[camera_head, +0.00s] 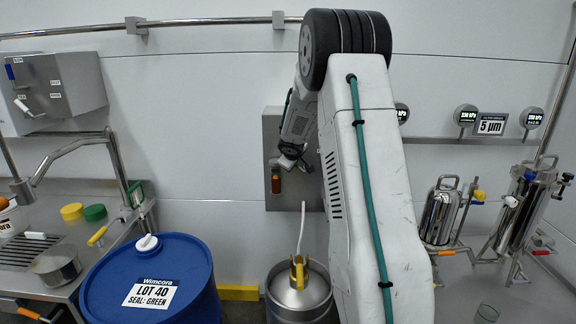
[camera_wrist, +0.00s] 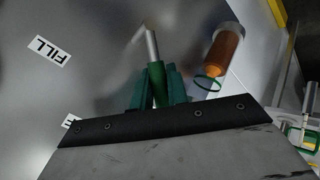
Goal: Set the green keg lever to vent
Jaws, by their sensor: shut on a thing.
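The green lever (camera_wrist: 157,84) has a green grip and a bare metal rod, and stands out from a grey wall panel (camera_head: 312,190). My gripper (camera_head: 289,161) is at this panel, in front of it. In the wrist view the green-padded fingers of my gripper (camera_wrist: 156,92) close on the lever's green grip from both sides. A second label (camera_wrist: 70,122) is mostly hidden behind my gripper; only one letter shows. In the head view my arm hides the lever and the labels.
An orange-filled tube (camera_wrist: 226,50) with a green ring by it is close to the right of my fingers. Below the panel stands a steel keg (camera_head: 299,298) with a yellow-handled fitting. A blue drum (camera_head: 190,265) is at left; steel filter housings (camera_head: 440,212) are at right.

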